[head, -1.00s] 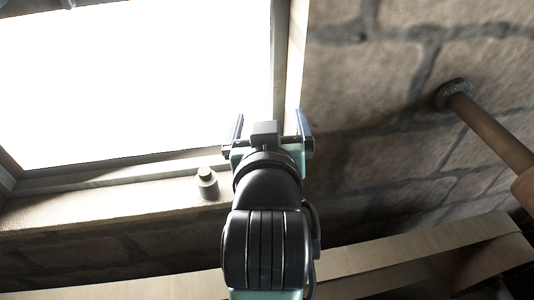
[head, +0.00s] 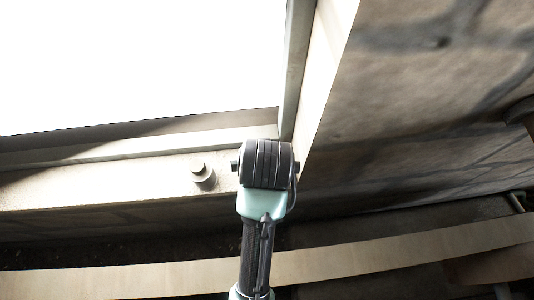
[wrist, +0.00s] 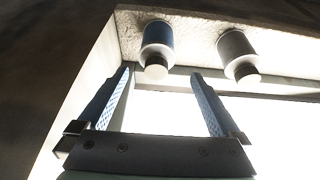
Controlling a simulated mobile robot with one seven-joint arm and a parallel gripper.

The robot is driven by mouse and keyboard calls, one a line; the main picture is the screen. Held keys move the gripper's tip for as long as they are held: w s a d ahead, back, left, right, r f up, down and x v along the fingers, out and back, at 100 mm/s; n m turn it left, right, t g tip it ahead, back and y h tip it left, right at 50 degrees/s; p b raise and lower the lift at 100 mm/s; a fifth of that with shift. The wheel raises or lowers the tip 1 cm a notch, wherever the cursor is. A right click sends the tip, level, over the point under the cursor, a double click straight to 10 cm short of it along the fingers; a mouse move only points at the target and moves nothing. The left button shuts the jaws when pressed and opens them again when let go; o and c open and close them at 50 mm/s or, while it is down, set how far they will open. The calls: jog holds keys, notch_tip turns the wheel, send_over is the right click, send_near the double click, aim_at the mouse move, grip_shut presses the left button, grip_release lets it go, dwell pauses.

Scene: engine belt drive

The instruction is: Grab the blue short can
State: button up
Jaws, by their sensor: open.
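The blue short can (wrist: 157,40) stands on the pale window sill (wrist: 195,33) in the wrist view, with a narrower grey cap-like end towards the camera. My gripper (wrist: 161,75) is open, its two blue fingers apart and pointing towards the sill. The can lies beyond the fingertips, roughly in line with the gap between them, and nothing is between the fingers. In the head view my arm covers the gripper, and the blue can does not show there.
A similar grey can (wrist: 238,54) stands beside the blue one; a grey can (head: 203,177) also shows on the sill left of my arm. The bright window frame (head: 297,75) and a stone wall (head: 430,110) are close by. A wooden beam (head: 400,254) crosses below.

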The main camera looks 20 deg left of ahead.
jog(key=x, duration=0.5)
jog(key=shift+s+f, duration=0.15)
jog(key=shift+f, duration=0.1)
jog(key=shift+w+d+x, duration=0.1)
jog(key=shift+d+x, duration=0.05)
jog(key=shift+x, duration=1.3)
jog(key=shift+w+d+x, duration=0.1)
jog(key=shift+d+x, duration=0.05)
jog(key=shift+x, duration=1.25)
jog(key=c, duration=1.5)
jog(key=shift+o, duration=0.2)
jog(key=shift+r, duration=0.1)
